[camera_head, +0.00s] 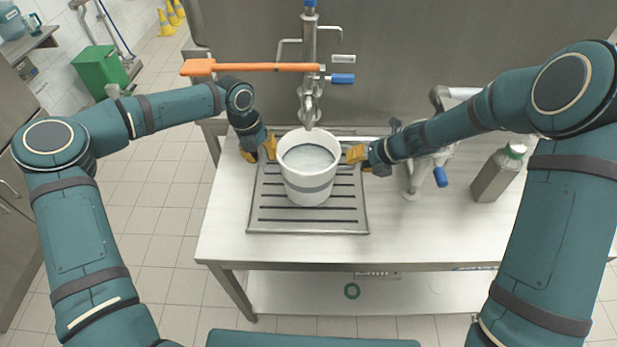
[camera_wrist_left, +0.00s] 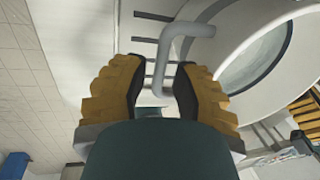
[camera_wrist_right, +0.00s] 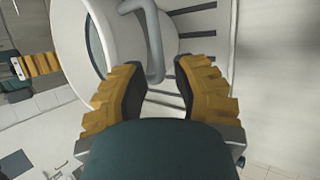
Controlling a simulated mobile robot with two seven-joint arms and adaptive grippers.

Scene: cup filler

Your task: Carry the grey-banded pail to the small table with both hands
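The white pail with a grey band (camera_head: 309,188) stands upright on the slotted drain tray (camera_head: 306,228), under the tap. Liquid shows inside it. My left gripper (camera_head: 262,149) is at the pail's left side. In the left wrist view its fingers (camera_wrist_left: 160,92) are apart, with the pail's grey side handle (camera_wrist_left: 172,48) between and ahead of them. My right gripper (camera_head: 364,158) is at the right side. In the right wrist view its fingers (camera_wrist_right: 160,90) are also apart, with the other handle (camera_wrist_right: 155,45) between and ahead of them. I cannot tell for sure which surface is the small table.
A tap with an orange lever (camera_head: 250,67) rises behind the pail. A metal bottle with a green cap (camera_head: 497,174) and a fitting with a blue handle (camera_head: 440,177) stand right on the steel counter (camera_head: 420,235). A green bin (camera_head: 100,70) stands far left.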

